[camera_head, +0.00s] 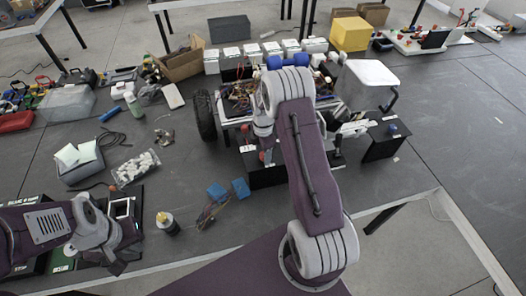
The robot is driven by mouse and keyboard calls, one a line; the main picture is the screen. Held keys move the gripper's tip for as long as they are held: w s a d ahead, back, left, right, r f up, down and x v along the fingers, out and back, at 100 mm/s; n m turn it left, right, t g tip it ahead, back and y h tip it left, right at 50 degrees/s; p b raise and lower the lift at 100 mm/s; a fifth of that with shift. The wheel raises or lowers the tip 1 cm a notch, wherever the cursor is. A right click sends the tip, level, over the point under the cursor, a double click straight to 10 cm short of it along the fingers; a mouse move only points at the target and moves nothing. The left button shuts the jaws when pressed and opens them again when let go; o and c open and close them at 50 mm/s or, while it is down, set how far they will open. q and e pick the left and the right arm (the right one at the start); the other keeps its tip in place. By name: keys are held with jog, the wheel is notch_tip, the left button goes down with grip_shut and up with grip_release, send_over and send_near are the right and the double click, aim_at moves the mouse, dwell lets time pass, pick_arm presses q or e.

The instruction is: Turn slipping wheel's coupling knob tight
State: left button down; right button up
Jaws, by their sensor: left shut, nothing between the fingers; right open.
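The robot chassis (238,100) stands on the dark table, with wiring on top and a black wheel (204,115) on its left side. My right arm reaches over the chassis and hides much of its middle and right side. My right gripper (266,150) points down at the chassis front, partly hidden and small; its fingers are open. I cannot make out a coupling knob there or tell whether the gripper touches anything. My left gripper (117,262) is low at the left, shut and empty, well apart from the chassis.
White boxes and a yellow box (351,34) stand behind.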

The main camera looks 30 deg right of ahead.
jog(key=shift+d, duration=0.1)
jog(key=shift+c, duration=1.4)
grip_shut()
jog(key=shift+m, duration=0.3)
jog(key=m, duration=0.4)
jog(key=shift+m+b, duration=0.3)
jog(key=shift+b, duration=0.05)
jog(key=m, duration=1.1)
jog(key=shift+b, duration=0.4)
jog(key=m, duration=0.5)
jog(key=shift+w+r, duration=0.1)
jog(key=shift+m, duration=0.4)
